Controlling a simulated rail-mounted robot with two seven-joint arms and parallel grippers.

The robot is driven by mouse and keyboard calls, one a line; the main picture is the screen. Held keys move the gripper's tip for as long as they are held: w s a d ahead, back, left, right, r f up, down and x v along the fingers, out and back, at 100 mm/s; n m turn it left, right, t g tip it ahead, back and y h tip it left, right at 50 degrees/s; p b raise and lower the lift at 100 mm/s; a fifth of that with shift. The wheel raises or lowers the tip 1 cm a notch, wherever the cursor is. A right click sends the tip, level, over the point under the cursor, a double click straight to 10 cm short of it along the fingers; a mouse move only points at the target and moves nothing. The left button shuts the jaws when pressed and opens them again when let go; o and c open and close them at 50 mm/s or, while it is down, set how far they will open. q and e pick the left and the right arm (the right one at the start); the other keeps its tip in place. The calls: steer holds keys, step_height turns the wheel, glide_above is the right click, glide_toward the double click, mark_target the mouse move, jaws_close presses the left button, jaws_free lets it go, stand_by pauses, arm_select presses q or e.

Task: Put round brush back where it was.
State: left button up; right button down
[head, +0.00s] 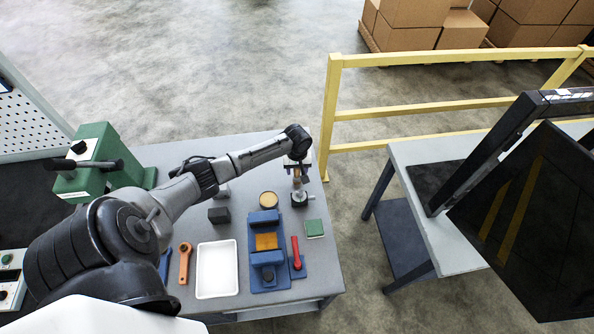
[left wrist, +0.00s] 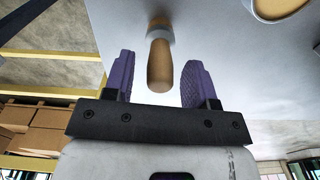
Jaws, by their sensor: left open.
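My right gripper is not in view.
Nearby stand a round tan-topped tin (head: 268,199), a green block (head: 314,228), a blue fixture (head: 265,275), a red-handled tool (head: 296,254) and a white tray (head: 217,285). A yellow rail (head: 420,107) runs behind. A large dark panel (head: 530,220) hangs at right.

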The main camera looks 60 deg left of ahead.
arm_select(q)
step_height(320, 180, up, 9)
steer(key=shift+f, duration=0.1)
steer(key=shift+r, duration=0.35)
steer(key=shift+d, duration=0.15)
steer(key=s+d+f+m+t, duration=0.1)
steer(key=s+d+f+m, duration=0.1)
steer(key=s+d+m, duration=0.45)
steer(key=s+d+f+m, duration=0.15)
steer(key=s+d, duration=0.25)
steer(key=d, duration=0.6)
steer(key=s+d+f+m+t, duration=0.1)
steer(key=s+d+f+m, duration=0.1)
steer(key=s+d+m, duration=0.5)
steer(key=s+d+r+t, duration=0.1)
steer(key=s+d+r, duration=0.4)
steer(key=d, duration=0.1)
steer(key=shift+s+d+r+t, duration=0.2)
steer(key=shift+s+r+t, duration=0.1)
steer(key=shift+s, duration=0.05)
